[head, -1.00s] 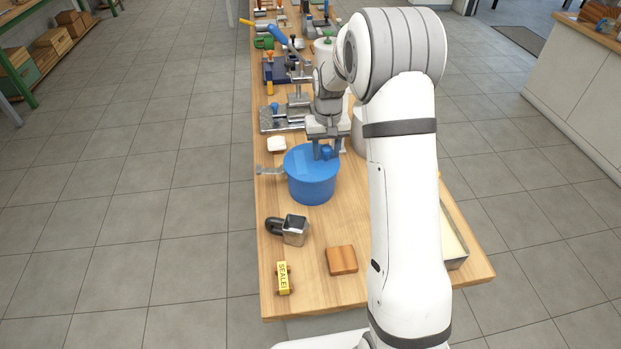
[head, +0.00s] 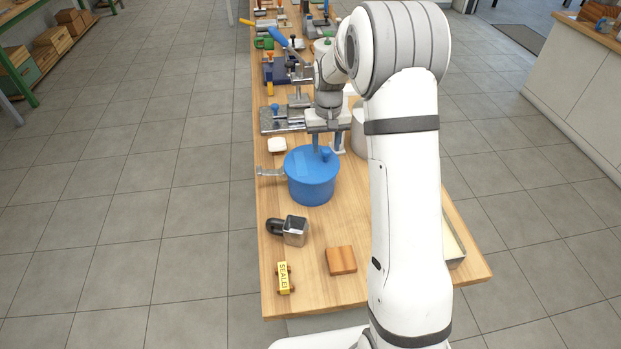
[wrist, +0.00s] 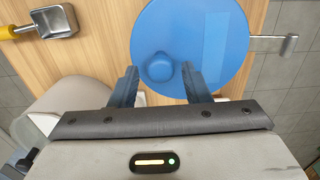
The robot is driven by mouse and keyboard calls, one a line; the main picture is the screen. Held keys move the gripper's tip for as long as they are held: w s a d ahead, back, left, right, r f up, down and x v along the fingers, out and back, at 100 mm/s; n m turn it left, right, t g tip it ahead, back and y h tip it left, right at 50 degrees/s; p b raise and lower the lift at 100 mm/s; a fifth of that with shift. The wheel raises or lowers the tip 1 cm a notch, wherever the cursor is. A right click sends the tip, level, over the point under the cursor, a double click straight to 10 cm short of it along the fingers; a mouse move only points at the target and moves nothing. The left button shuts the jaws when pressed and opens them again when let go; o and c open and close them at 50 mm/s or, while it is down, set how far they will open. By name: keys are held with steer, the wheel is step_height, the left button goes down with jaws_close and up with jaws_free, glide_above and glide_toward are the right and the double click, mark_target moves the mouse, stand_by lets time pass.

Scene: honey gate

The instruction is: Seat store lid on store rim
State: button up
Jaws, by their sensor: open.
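The blue store (head: 312,188) is a round tub standing upright on the bench. Its blue lid (head: 302,159) lies over the top and looks level; I cannot tell whether it is fully down on the rim. The lid also shows from above in the wrist view (wrist: 212,25), with a round blue knob (wrist: 158,67) off its centre. My gripper (wrist: 160,80) is open, its two dark fingers spread to either side of the knob and apart from it. In the head view my gripper (head: 328,146) is just above and behind the lid's far right edge.
A metal scoop (head: 294,230), a wooden block (head: 341,260) and a yellow "SEALED" stamp-like piece (head: 283,277) lie in front of the store. A metal bracket (head: 268,171) juts out at its left. Clamps and tools crowd the bench behind; a tray (head: 453,246) is at right.

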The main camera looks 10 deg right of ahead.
steer(key=shift+r, duration=0.3)
steer(key=o, duration=0.6)
steer(key=shift+c, duration=0.2)
steer(key=shift+o, duration=0.5)
steer(key=o, duration=0.6)
